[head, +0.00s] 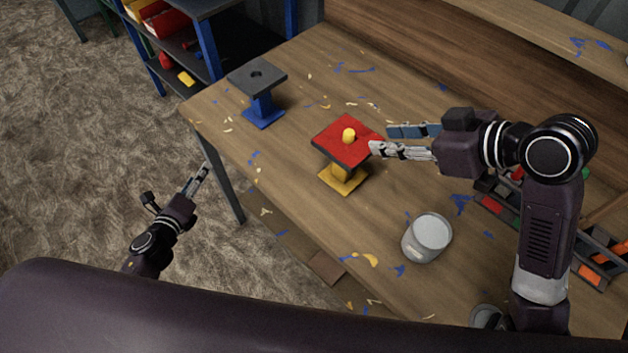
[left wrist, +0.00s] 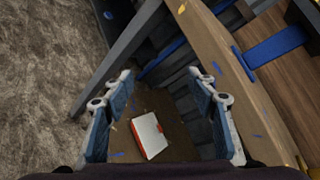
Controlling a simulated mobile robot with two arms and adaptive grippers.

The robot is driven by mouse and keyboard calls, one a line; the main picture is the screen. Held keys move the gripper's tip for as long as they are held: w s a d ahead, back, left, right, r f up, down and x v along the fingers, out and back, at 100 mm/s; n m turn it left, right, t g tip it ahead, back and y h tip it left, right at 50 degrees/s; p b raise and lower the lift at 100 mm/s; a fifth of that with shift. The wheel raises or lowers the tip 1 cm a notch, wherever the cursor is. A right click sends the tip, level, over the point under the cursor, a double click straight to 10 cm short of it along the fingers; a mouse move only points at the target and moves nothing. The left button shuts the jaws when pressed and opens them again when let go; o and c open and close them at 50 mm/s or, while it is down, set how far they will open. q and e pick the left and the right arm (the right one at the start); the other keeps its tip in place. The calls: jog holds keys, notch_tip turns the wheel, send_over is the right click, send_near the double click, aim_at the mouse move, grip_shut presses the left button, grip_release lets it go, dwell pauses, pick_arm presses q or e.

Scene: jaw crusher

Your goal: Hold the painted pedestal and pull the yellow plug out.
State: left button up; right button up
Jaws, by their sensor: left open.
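The painted pedestal stands upright on the workbench, with a red top plate (head: 333,137) and a yellow foot (head: 342,180). The yellow plug (head: 349,135) sticks up from its top plate. My right gripper (head: 380,140) is open at the plate's right corner, its fingers pointing left. I cannot tell whether they touch the plate. My left gripper (head: 200,172) is open and empty, left of the bench over the floor. Its two spread fingers also show in the left wrist view (left wrist: 160,80). The painted pedestal is not clearly visible there.
A blue pedestal (head: 263,108) with a dark, holed top stands at the bench's far left; its blue part shows in the left wrist view (left wrist: 275,46). A grey can (head: 427,238) stands in front. An organizer tray (head: 505,215) lies right. Paint chips litter the workbench (head: 310,85).

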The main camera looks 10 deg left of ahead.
pick_arm(q)
jog(key=w+d+r+m+t+h, duration=0.25)
jog(key=r+m, duration=0.35)
jog(key=r, duration=0.4)
jog(key=s+d+m+h, duration=0.1)
jog(key=d+m, duration=0.1)
jog(key=d, duration=0.4)
jog(key=s+d+r+m+h, duration=0.1)
jog(key=s+d+m+h, duration=0.1)
jog(key=d, duration=0.5)
jog(key=s+d+r+m+g+h, duration=0.1)
jog(key=d+m+h, duration=0.1)
jog(key=d, duration=0.5)
jog(key=shift+s+d+r+m, duration=0.1)
jog(key=shift+s+r+m, duration=0.15)
jog(key=shift+m, duration=0.65)
jog(key=s+d+m+h, duration=0.1)
jog(key=d, duration=0.2)
jog(key=s+d+r+m+h, duration=0.1)
jog(key=d, duration=0.2)
jog(key=s+d+r+m+g+h, duration=0.1)
jog(key=d, duration=0.2)
jog(key=shift+s+d+r, duration=0.1)
jog(key=shift+s+d, duration=0.3)
jog(key=shift+d+r+h, duration=0.1)
jog(key=shift+d+h, duration=0.15)
jog(key=shift+d, duration=0.15)
send_over(337, 180)
